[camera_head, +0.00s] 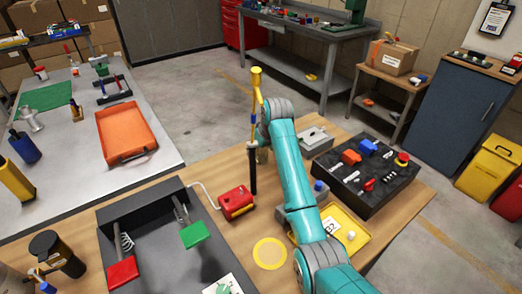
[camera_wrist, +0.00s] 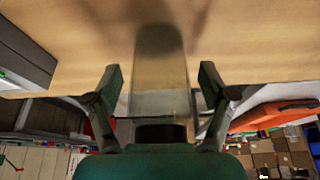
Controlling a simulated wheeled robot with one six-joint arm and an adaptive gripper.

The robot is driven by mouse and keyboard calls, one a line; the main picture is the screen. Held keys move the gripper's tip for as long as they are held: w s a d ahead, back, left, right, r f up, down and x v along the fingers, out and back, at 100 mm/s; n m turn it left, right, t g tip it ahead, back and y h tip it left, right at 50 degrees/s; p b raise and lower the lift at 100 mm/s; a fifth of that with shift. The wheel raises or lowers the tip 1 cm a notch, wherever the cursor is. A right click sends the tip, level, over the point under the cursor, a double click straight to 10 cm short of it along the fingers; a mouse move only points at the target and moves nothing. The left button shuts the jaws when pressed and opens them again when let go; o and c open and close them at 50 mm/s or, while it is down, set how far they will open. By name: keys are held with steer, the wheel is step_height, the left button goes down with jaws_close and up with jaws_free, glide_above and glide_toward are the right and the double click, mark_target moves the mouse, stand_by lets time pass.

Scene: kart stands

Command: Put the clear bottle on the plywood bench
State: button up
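The clear bottle (camera_wrist: 160,90) has a dark cap (camera_wrist: 161,133) and stands between the fingers of my gripper (camera_wrist: 160,82) in the wrist view. The fingers are open, with a small gap on each side of the bottle. Wood-coloured bench top fills the upper part of that inverted view, with a dark shadow by the bottle's base; whether the base touches it I cannot tell. In the head view the plywood bench (camera_head: 417,222) is in the foreground, under my arm.
A yellow-and-black upright tool (camera_head: 256,82) shows beside my arm. Around it are a red box (camera_head: 236,202), a yellow tray (camera_head: 357,226), a black panel (camera_head: 377,190) with switches and a dark fixture (camera_head: 150,265). An orange tray (camera_head: 126,130) lies on the grey table (camera_head: 60,190).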

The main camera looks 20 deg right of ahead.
steer(key=shift+r, duration=0.1)
steer(key=v, duration=1.2)
